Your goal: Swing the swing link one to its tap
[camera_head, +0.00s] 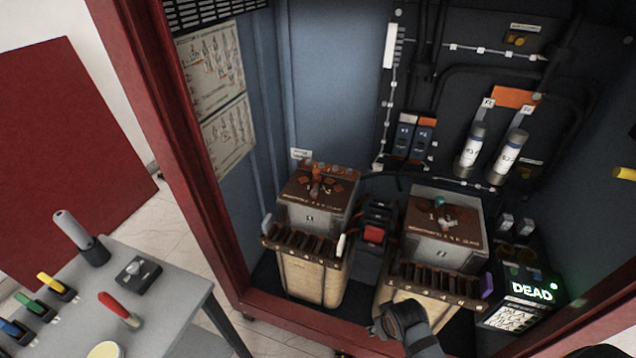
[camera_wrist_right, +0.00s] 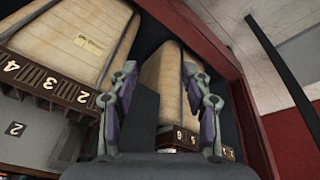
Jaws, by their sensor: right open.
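Two transformers stand in the cabinet, the left one (camera_head: 318,276) and the right one (camera_head: 415,304). Each has a brown top plate with a small linkage, the left linkage (camera_head: 315,190) reddish and the right linkage (camera_head: 440,215) with a teal knob. Numbered tap strips run along their fronts. A white piece (camera_head: 341,245) sits at the left strip's right end and a purple piece (camera_head: 487,286) at the right strip's right end. I cannot tell which part is swing link one. My right gripper (camera_head: 385,322) (camera_wrist_right: 159,75) is open and empty before the right transformer. My left gripper is out of view.
A grey bench (camera_head: 165,290) with coloured-handled tools stands at the left. The red cabinet frame (camera_head: 200,170) borders the opening. A red block (camera_head: 374,234) sits between the transformers. A lit DEAD display (camera_head: 532,290) is at the right, and two white cylinders (camera_head: 472,150) hang on the back wall.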

